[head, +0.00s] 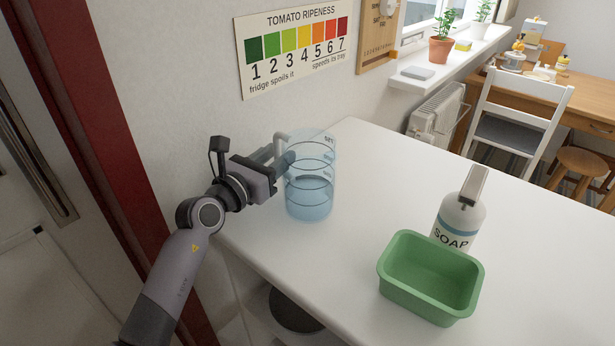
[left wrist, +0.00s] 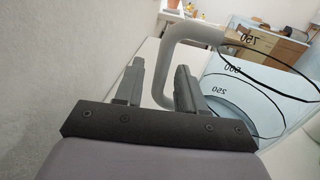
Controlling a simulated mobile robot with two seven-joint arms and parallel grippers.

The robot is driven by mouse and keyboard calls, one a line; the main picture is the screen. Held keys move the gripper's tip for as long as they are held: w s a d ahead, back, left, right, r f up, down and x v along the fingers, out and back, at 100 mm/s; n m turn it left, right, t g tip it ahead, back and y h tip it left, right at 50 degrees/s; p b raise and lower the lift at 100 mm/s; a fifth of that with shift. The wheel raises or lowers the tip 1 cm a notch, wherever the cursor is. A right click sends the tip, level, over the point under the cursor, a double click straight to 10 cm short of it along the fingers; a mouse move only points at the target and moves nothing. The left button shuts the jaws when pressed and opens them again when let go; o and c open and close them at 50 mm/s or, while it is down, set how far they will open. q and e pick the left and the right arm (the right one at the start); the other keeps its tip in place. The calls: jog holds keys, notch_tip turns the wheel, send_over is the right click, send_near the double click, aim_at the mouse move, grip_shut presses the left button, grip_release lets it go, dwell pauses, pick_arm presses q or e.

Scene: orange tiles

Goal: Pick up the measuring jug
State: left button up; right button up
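The measuring jug (head: 311,183) is clear and bluish with dark ring markings. It stands upright on the white counter, near the wall. Its grey handle (left wrist: 184,34) sticks out toward my left gripper, and the jug's body (left wrist: 247,95) fills the right of the left wrist view. My left gripper (head: 282,155) is at the jug's handle side. In the left wrist view, its fingers (left wrist: 158,88) are apart, with the handle between them and a gap between the left finger and the handle. My right gripper is in neither view.
A green tub (head: 430,292) and a white soap bottle (head: 459,220) stand on the counter (head: 365,165) to the right. The wall (head: 185,75) is close behind the arm. Counter between jug and tub is clear. A white chair (head: 515,110) stands beyond.

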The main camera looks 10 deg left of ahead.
pick_arm(q)
jog(key=shift+w+d, duration=0.15)
jog(key=shift+w, duration=0.2)
grip_shut()
jog(key=shift+r, duration=0.1)
